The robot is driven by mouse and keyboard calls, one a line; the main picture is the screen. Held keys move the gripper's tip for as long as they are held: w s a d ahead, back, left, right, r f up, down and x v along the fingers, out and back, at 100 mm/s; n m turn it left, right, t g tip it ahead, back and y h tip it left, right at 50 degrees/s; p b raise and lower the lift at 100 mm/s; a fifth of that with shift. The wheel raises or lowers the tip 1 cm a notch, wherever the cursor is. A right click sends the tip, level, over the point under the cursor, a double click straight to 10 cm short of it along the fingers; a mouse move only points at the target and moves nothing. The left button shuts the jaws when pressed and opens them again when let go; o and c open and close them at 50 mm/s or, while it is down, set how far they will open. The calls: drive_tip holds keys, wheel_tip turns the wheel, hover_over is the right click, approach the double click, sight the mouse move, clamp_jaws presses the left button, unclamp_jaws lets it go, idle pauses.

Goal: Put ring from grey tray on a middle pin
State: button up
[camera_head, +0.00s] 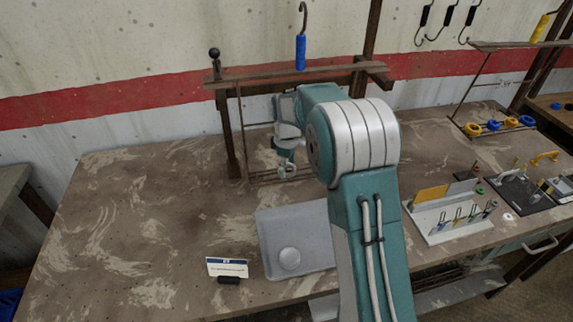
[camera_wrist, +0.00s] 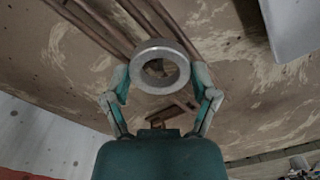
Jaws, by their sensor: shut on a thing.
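My gripper (camera_wrist: 160,78) is shut on a grey metal ring (camera_wrist: 160,47), with a finger on either side of it in the wrist view. In the head view my gripper (camera_head: 287,161) hangs above the table at the wooden rack, beyond the grey tray, with the ring (camera_head: 281,172) at its tip. The grey tray (camera_head: 270,223) lies in front of the rack, and a round silver piece (camera_head: 289,258) sits in it. A corner of the tray (camera_wrist: 291,25) shows at the top right of the wrist view. I cannot make out the middle pin; my arm hides part of the rack.
The rack has a dark post (camera_head: 229,130) and a top rail (camera_head: 290,76) with a blue-handled hook (camera_head: 300,52). Thin brown rods (camera_wrist: 100,30) run near the ring. A small sign (camera_head: 227,267) stands left of the tray. The table's left side is clear.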

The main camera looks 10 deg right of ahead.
drive_tip(key=shift+f, duration=0.1)
idle(0.3)
drive_tip(key=o, duration=1)
wheel_tip(320, 180, up, 11)
drive_tip(key=s+r+m+t, duration=0.1)
drive_tip(key=s+r+m, duration=0.1)
drive_tip(key=s+r, duration=0.55)
drive_tip(key=s+f+m+t, duration=0.2)
drive_tip(key=s+m, duration=0.6)
drive_tip(key=s, duration=1.8)
drive_tip(key=t, duration=0.2)
drive_tip(key=shift+s+t, duration=0.3)
drive_tip(key=shift+s, duration=0.05)
